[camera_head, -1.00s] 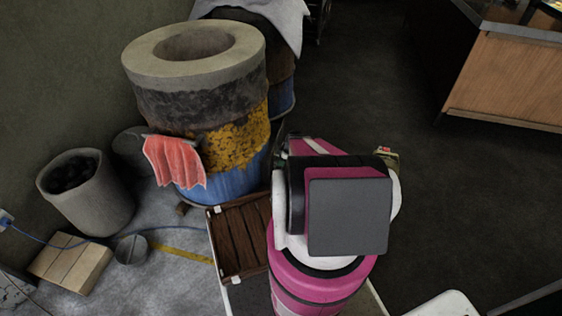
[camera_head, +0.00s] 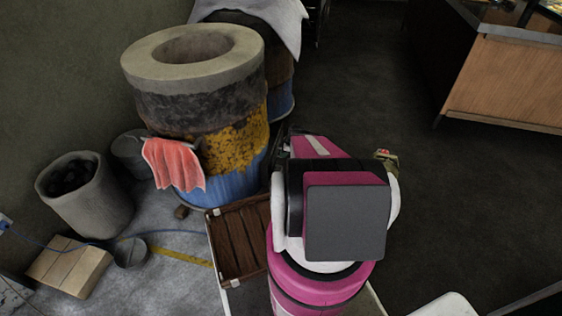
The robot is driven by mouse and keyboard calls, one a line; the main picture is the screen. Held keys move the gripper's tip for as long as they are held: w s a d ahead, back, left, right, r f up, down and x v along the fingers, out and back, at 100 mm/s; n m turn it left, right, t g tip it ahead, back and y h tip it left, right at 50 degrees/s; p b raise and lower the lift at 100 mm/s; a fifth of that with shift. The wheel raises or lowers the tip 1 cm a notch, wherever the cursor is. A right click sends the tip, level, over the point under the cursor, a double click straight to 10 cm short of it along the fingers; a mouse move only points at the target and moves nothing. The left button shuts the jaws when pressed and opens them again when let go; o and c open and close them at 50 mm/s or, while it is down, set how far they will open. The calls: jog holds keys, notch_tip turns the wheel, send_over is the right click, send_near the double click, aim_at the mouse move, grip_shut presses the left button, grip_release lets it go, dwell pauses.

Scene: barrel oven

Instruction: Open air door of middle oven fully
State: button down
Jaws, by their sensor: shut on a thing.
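A barrel oven (camera_head: 188,110) with a thick concrete ring top, a dark and yellow crusted middle and a blue base stands left of centre. A second barrel oven (camera_head: 285,85) under a white cloth (camera_head: 275,22) is partly hidden behind it. I cannot tell which is the middle one. No air door can be made out; the right side of the near oven's base is covered by my arm. My pink and white arm reaches forward just right of that oven. My gripper is hidden behind the arm, and so is whatever it holds.
A wooden counter (camera_head: 505,85) is far right; dark floor between is clear.

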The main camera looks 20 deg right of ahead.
jog(key=w+d, duration=0.5)
jog(key=w, duration=0.3)
jog(key=shift+d, duration=0.25)
jog(key=c, duration=1.2)
grip_release()
jog(key=shift+o, duration=0.2)
jog(key=v, duration=1)
jog(key=shift+d+r, duration=0.15)
jog(key=shift+r, duration=0.2)
jog(key=shift+s, duration=0.1)
